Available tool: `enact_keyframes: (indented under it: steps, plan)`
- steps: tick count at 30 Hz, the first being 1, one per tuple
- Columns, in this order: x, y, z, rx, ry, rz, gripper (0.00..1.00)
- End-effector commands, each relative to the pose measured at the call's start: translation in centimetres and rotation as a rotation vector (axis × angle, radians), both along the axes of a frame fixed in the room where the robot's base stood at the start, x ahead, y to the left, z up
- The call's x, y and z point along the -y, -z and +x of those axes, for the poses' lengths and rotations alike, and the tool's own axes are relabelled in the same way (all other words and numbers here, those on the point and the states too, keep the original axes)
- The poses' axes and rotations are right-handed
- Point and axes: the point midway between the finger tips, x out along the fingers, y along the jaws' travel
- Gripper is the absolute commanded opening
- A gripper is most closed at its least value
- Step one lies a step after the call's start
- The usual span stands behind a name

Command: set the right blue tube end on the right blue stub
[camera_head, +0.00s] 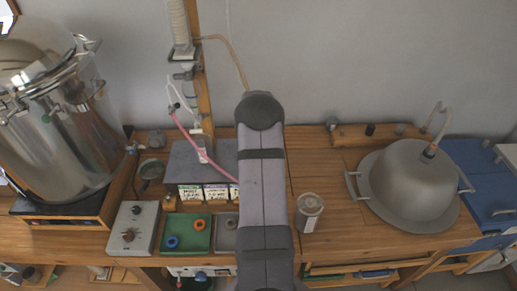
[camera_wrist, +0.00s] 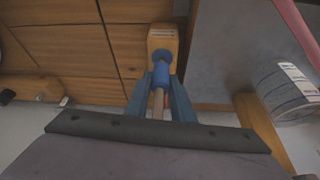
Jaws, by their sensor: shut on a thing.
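My gripper (camera_wrist: 162,82) shows in the wrist view as two blue fingers, shut on a blue tube end (camera_wrist: 160,73) with a pale brownish tube (camera_wrist: 158,104) running back between the fingers. Just beyond the tube end, a darker blue stub (camera_wrist: 161,55) sits on a small wooden block (camera_wrist: 163,38). The tube end is in line with the stub and very close to it. I cannot tell whether they touch or overlap. In the head view my arm hides the gripper, the tube end and the stub.
A pink hose (camera_head: 190,135) runs down left of my arm to a grey plate (camera_head: 187,160). A green tray (camera_head: 176,243) with blue and orange rings is at front left. A jar (camera_head: 309,211) stands right of my arm, near a grey dome (camera_head: 412,178). A steel vessel (camera_head: 55,130) is far left.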

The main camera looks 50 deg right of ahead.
Motion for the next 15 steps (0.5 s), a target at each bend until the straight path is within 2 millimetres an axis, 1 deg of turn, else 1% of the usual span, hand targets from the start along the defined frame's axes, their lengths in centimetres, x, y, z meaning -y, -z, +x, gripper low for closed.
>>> enact_keyframes:
  steps: [15]
  plan:
    - [0.0, 1.4, 0.0, 0.001, 0.0, -0.001, 0.0]
